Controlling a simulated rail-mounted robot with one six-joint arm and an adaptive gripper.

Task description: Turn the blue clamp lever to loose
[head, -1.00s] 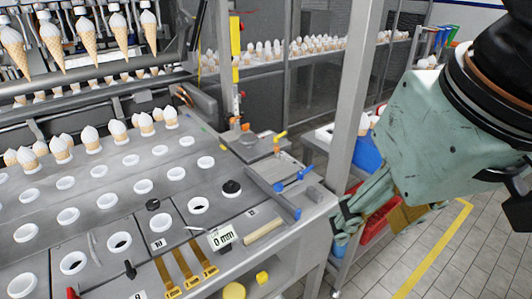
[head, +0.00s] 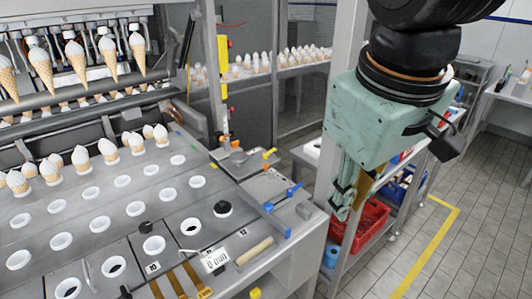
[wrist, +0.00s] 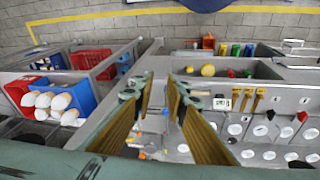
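A blue clamp lever (head: 294,189) stands on the right end of the grey machine table, beside a flat metal plate. My gripper (head: 343,207) hangs to the right of the table edge, fingers pointing down, apart from the lever. In the wrist view my gripper (wrist: 158,88) is open, with nothing between its two yellow-padded fingers. The lever's exact setting is too small to tell. In the wrist view I cannot clearly make out the lever.
A yellow lever (head: 270,154) sits behind the blue one. A grey post (head: 345,70) rises beside my gripper. A red crate (head: 367,225) stands on a rack below and right. Cones (head: 80,158) fill the machine at left. The tiled floor at right is clear.

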